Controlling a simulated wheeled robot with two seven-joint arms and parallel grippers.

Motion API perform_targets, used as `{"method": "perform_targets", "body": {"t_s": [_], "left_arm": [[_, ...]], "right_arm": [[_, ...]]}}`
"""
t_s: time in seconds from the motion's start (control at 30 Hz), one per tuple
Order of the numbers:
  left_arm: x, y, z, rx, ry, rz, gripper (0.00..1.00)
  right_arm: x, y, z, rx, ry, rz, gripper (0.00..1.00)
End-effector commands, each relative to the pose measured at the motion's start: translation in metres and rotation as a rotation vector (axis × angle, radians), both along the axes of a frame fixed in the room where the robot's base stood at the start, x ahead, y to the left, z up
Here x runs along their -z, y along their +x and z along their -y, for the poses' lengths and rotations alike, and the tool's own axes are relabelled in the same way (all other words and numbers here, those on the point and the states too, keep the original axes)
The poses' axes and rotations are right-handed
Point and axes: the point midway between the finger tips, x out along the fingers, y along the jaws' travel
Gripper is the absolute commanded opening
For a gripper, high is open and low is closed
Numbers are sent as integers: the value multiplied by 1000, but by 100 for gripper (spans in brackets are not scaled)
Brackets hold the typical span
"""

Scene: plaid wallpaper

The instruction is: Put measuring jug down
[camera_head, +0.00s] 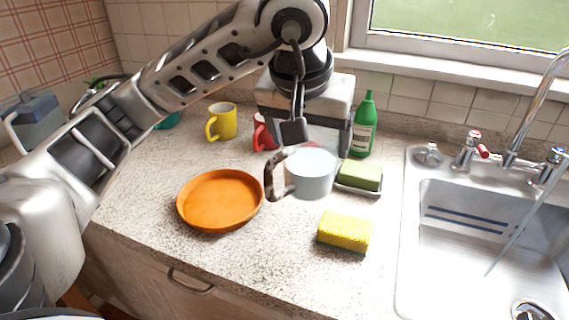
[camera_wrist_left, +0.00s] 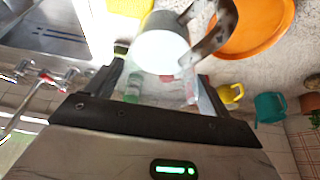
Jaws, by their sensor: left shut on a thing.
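The measuring jug (camera_head: 310,175) is a pale, whitish-grey cup with a dark, worn handle on its left side. It looks roughly upright over the counter (camera_head: 285,245), between the orange dish and the sponges. I cannot tell whether its base touches the counter. My left gripper (camera_head: 319,146) comes down from above and behind and is shut on the jug. In the left wrist view, the jug (camera_wrist_left: 160,52) sits between the ends of the two dark fingers (camera_wrist_left: 160,78), with its handle to the right. My right gripper is in neither view.
An orange dish (camera_head: 220,200) lies left of the jug. A yellow sponge (camera_head: 344,231) lies front right, a green sponge (camera_head: 360,175) on a small dish right. A green bottle (camera_head: 364,128), red mug (camera_head: 262,135) and yellow mug (camera_head: 226,122) stand behind. The sink (camera_head: 408,250) is right.

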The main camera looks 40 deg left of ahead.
Motion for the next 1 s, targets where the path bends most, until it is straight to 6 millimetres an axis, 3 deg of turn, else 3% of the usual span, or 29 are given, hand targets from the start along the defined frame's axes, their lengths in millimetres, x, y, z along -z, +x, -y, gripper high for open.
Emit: {"method": "perform_targets", "body": {"t_s": [0.13, 0.23, 0.4, 0.67, 0.83, 1.0], "left_arm": [[20, 18, -31, -7, -2, -6, 30], [42, 25, -43, -3, -2, -6, 30], [59, 36, -60, -3, 1, -1, 30], [77, 42, -71, -2, 1, -2, 30], [98, 42, -69, 2, 0, -1, 30], [103, 42, -69, 2, 1, 4, 30]], "right_arm": [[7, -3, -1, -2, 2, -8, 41], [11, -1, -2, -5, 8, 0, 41], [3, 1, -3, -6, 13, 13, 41], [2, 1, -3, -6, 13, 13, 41], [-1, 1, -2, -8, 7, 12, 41], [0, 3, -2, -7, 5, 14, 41]]}}
